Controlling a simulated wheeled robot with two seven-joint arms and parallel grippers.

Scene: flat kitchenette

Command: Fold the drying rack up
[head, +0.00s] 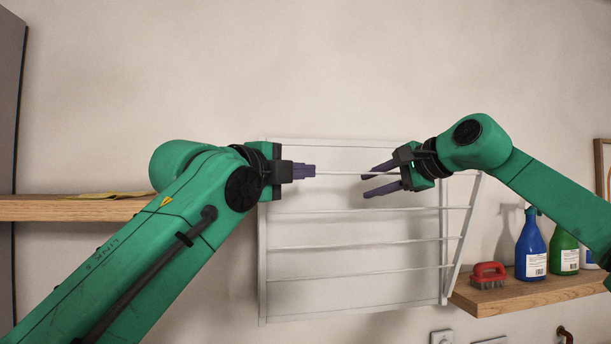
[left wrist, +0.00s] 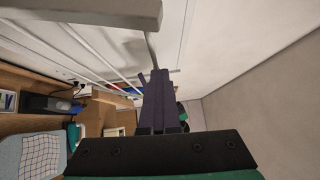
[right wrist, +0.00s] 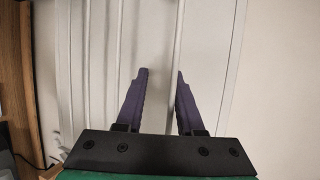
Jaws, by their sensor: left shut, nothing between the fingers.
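The white drying rack (head: 350,211) hangs on the wall, its rod section swung out from the back frame, as the slanted right side arm (head: 461,238) shows. My left gripper (head: 315,171) is shut and empty at the rack's upper left, by the top rod. In the left wrist view its closed purple fingers (left wrist: 160,74) are near a rack bar (left wrist: 85,12). My right gripper (head: 367,181) is open at the upper right. In the right wrist view, a rod (right wrist: 175,50) runs between the open fingers (right wrist: 161,72); I cannot tell whether they touch it.
A wooden shelf (head: 530,293) at the lower right carries a red brush (head: 488,275), a blue spray bottle (head: 531,247) and a green bottle (head: 564,252). Another wooden shelf (head: 70,208) is at the left. The wall above the rack is clear.

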